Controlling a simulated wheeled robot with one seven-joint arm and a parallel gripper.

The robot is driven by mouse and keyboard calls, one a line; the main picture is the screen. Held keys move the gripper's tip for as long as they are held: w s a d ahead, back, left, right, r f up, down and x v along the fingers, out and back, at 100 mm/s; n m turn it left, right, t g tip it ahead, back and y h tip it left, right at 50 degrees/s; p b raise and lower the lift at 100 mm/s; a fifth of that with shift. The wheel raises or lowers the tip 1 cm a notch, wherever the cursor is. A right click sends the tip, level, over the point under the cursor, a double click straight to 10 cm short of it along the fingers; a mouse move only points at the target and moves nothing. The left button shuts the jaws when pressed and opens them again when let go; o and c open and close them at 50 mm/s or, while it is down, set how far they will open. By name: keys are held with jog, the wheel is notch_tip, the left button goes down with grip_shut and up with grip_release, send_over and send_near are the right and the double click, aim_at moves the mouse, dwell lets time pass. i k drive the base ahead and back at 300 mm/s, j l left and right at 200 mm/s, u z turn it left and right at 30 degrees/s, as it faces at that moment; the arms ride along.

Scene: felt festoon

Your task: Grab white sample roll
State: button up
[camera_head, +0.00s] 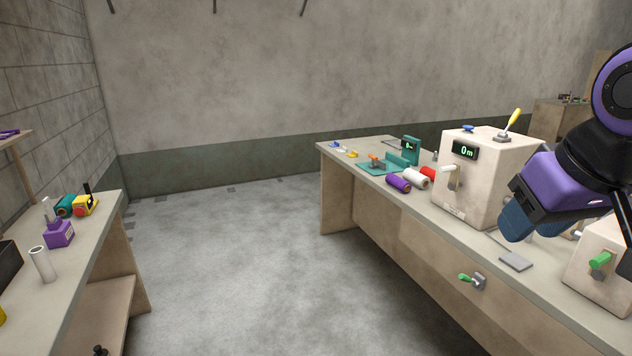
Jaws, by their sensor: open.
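A white roll (416,178) lies on its side on the right workbench (440,215). It lies between a purple roll (398,183) at its front left and a red roll (430,172) behind it to the right. My gripper (518,220) is at the right, above the bench and in front of the large beige machine's right side, well to the right of the white roll. It is open, and I see nothing held in it; its fingertips are partly hidden by its own body.
The beige machine (480,180) with a "0m" display and yellow lever stands between the rolls and my gripper. A teal device (410,150) is behind the rolls. Another beige box (605,262) is at right. The left bench (85,270) holds a pale upright tube (43,264). The floor between is clear.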

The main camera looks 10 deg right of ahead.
aim_at(420, 180)
jog(key=i+j+z, duration=0.15)
jog(key=i+z, duration=0.2)
jog(key=i+j+z, duration=0.3)
jog(key=i, duration=0.25)
jog(key=i+j+z, duration=0.35)
jog(key=i+j, duration=0.2)
jog(key=j, duration=0.2)
jog(key=i+j+z, duration=0.1)
jog(key=i+j, duration=0.35)
jog(key=j, duration=0.3)
jog(key=i+j, duration=0.2)
jog(key=j, duration=0.2)
jog(key=i+j+z, duration=0.15)
jog(key=i+j, duration=0.2)
jog(key=i, duration=0.2)
jog(key=i+j+z, duration=0.1)
jog(key=i+j, duration=0.35)
jog(key=i, duration=0.05)
